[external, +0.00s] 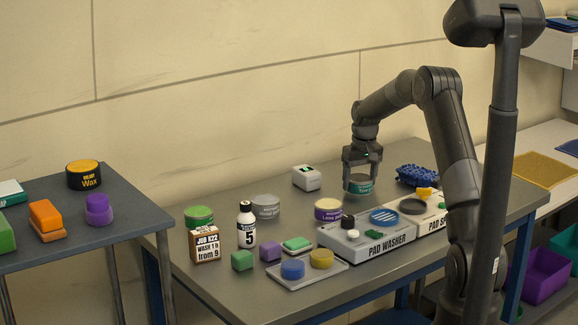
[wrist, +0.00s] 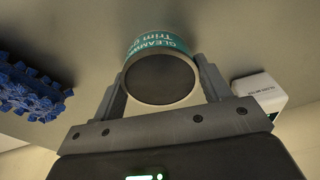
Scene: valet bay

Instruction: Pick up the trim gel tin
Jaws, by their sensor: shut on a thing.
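The trim gel tin is a short round tin with a teal label and a dark flat end. In the external view the tin (external: 359,187) is between my gripper's fingers, low over the back right of the grey table. In the wrist view the tin (wrist: 160,78) has a finger on each side, and its label reads "Trim". My gripper (external: 361,172) points down and is shut on the tin; it also shows in the wrist view (wrist: 161,85). I cannot tell whether the tin touches the table.
A blue noodle-like wash pad (external: 417,176) lies right of the tin, and a small white box (external: 306,178) stands left. The pad washer (external: 367,241) and a purple-labelled tin (external: 328,210) stand in front. Other tins, a bottle (external: 246,225) and blocks crowd the left front.

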